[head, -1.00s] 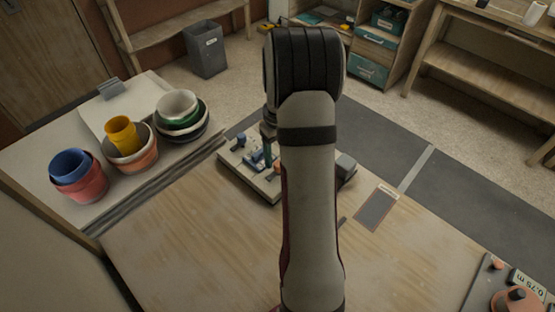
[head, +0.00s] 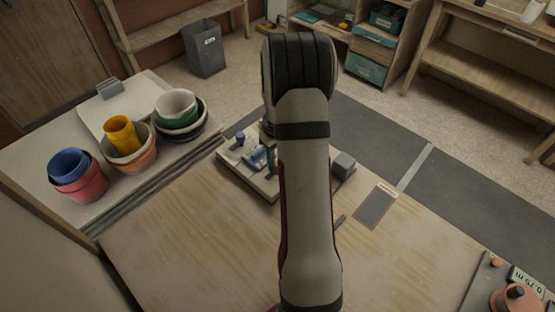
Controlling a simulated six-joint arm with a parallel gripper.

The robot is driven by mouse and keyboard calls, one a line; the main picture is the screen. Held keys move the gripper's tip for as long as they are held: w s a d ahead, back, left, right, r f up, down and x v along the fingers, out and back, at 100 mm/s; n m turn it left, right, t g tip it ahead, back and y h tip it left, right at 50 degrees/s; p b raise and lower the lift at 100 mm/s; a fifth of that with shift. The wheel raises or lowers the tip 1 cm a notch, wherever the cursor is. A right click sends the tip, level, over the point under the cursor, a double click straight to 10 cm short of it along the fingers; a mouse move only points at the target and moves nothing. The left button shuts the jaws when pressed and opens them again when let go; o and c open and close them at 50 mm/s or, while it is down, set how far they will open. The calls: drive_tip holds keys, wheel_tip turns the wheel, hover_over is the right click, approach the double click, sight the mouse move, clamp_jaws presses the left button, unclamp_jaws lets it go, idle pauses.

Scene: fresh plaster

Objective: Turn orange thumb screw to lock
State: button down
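A pale fixture board (head: 236,170) lies at the far edge of the wooden table. It carries several small blue and dark parts, such as a blue-topped post (head: 240,139) and a blue clamp-like part (head: 258,158). My own arm stands in front of the board and covers its right part. I cannot make out an orange thumb screw on the board; it may be hidden behind the arm. My gripper is hidden behind the arm too, so its fingers and any contact do not show.
A dark grey block (head: 344,164) stands right of my arm, with a dark framed panel (head: 374,208) nearby. An orange round part with a black knob (head: 515,293) sits at the lower right. Stacked pots (head: 128,146) stand on the left bench (head: 50,150). The table's front (head: 190,240) is clear.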

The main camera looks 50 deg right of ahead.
drive_tip(key=shift+m, duration=0.3)
drive_tip(key=m, duration=0.3)
drive_tip(key=shift+m, duration=0.4)
drive_tip(key=m, duration=0.9)
drive_tip(key=shift+m, duration=2.3)
drive_tip(key=c, duration=0.6)
unclamp_jaws()
